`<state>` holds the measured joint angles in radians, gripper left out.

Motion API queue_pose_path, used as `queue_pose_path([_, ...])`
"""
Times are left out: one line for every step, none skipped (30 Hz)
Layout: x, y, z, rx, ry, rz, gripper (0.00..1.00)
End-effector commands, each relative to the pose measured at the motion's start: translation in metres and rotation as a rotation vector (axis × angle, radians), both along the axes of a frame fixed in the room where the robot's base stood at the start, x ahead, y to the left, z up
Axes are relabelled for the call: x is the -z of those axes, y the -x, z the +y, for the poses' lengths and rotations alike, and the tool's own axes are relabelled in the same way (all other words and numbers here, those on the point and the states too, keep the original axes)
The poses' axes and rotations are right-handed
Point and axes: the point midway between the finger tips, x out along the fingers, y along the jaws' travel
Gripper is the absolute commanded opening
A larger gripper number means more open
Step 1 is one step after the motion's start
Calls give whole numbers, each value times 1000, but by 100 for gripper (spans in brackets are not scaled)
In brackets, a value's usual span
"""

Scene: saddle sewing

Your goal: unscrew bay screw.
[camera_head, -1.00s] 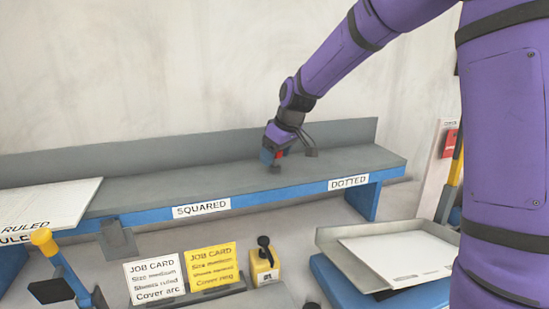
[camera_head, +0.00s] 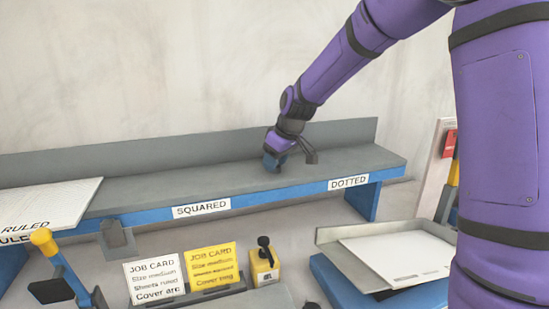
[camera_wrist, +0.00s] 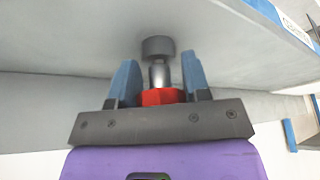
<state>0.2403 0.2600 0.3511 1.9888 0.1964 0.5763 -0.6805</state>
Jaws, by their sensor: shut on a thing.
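The bay screw (camera_wrist: 160,75) shows in the wrist view as a red hexagonal head (camera_wrist: 162,97), a silver shank and a dark round piece at its far end. My gripper (camera_wrist: 158,78) is shut on the screw, its two blue fingers on either side of it near the red head. In the head view my gripper (camera_head: 272,163) points down at the grey shelf (camera_head: 225,171), between the SQUARED label (camera_head: 202,209) and the DOTTED label (camera_head: 348,183). There the screw is mostly hidden by the fingers. I cannot tell how far its thread is engaged.
A ruled sheet stack (camera_head: 45,205) lies on the shelf's left end. A raised back wall (camera_head: 200,147) runs behind the shelf. Below stand two job cards (camera_head: 210,267), a yellow block with a black knob (camera_head: 264,265) and a tray with white sheets (camera_head: 400,255). The shelf beside my gripper is clear.

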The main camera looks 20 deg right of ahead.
Motion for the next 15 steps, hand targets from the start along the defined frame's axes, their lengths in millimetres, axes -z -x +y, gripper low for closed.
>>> queue_pose_path([0, 0, -1, -26, -2, 1, 17])
queue_pose_path([0, -1, -1, -49, -2, 0, 17])
queue_pose_path([0, -1, -1, -85, -2, 0, 17])
queue_pose_path([0, -1, -2, -112, -2, 1, 17])
queue_pose_path([0, -1, -1, -139, -3, 1, 17])
queue_pose_path([0, -1, -1, -173, -2, 0, 17])
queue_pose_path([1, -1, -1, -196, -2, 1, 17])
queue_pose_path([1, -1, -1, -216, -2, 2, 17])
queue_pose_path([0, -1, -1, -238, -2, 0, 17])
queue_pose_path([0, 0, 0, -249, -1, 0, 17])
queue_pose_path([0, 0, 0, -258, -1, 0, 17])
queue_pose_path([0, 0, 0, -263, -1, 0, 17])
queue_pose_path([0, 0, 0, -265, -1, 0, 17])
queue_pose_path([0, 0, 0, -265, -1, 0, 17])
queue_pose_path([0, 0, 0, -265, -1, 0, 17])
